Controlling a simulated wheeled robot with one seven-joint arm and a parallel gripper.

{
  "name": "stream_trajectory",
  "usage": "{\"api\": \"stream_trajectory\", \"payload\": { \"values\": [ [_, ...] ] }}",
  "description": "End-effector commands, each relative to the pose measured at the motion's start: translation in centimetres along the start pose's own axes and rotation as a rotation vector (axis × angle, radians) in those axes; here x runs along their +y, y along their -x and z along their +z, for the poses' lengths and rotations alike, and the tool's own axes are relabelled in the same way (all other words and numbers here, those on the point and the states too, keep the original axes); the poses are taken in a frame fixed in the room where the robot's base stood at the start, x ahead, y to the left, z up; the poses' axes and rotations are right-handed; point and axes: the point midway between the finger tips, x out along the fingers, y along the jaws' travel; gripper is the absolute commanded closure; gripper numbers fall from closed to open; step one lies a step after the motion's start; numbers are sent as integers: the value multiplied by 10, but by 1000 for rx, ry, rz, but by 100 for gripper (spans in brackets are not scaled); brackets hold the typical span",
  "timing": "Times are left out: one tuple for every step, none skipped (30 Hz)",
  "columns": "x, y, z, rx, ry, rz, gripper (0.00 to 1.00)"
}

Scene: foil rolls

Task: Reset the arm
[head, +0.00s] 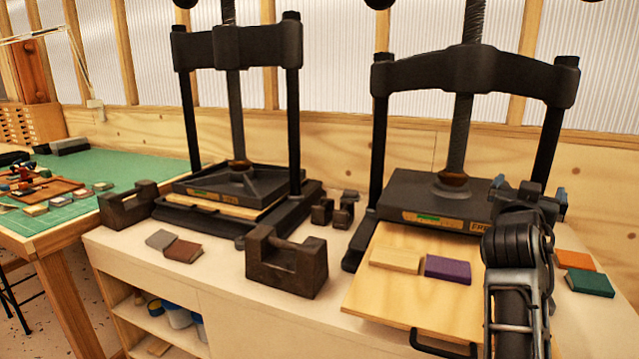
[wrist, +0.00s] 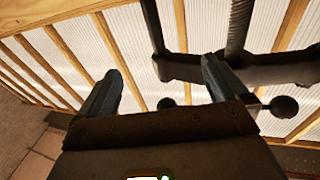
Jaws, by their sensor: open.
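My arm (head: 515,285) rises from the lower right of the head view, in front of the right-hand press. My gripper (head: 530,190) is at its top end, beside the right part of that press's black platen. In the head view its blue-tipped fingers stand apart. In the wrist view my gripper (wrist: 163,82) has its two fingers wide apart with nothing between them. Behind them show the wall's wooden strips, white panels and part of a black press frame. Part of the press and board is hidden behind my arm.
The right press (head: 430,195) has a pull-out wooden board (head: 380,295) bearing a tan block (head: 397,259) and a purple block (head: 448,270). Orange (head: 575,261) and green (head: 590,284) blocks lie right of my arm. A left press (head: 235,190) and dark iron weight (head: 287,262) stand leftward.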

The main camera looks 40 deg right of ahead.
Motion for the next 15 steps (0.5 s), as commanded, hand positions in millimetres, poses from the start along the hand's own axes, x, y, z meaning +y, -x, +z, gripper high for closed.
{"api": "stream_trajectory", "payload": {
  "values": [
    [-8, 11, 5, 23, 48, -63, 0],
    [-13, 18, 8, 35, 72, -102, 0],
    [-20, 28, 13, 51, 102, -154, 0],
    [-25, 36, 16, 63, 125, -193, 0],
    [-30, 44, 20, 72, 147, -233, 0],
    [-36, 56, 27, 83, 173, -285, 0],
    [-40, 65, 31, 91, 193, -325, 0],
    [-44, 75, 37, 97, 211, -365, 0],
    [-48, 88, 44, 103, 234, -417, 0],
    [-50, 99, 50, 106, 251, -457, 0],
    [-53, 110, 56, 110, 266, -496, 0],
    [-55, 125, 64, 112, 283, -548, 0],
    [-56, 136, 70, 111, 296, -586, 0],
    [-57, 148, 76, 111, 307, -623, 0],
    [-57, 163, 84, 109, 320, -672, 0]
  ]
}}
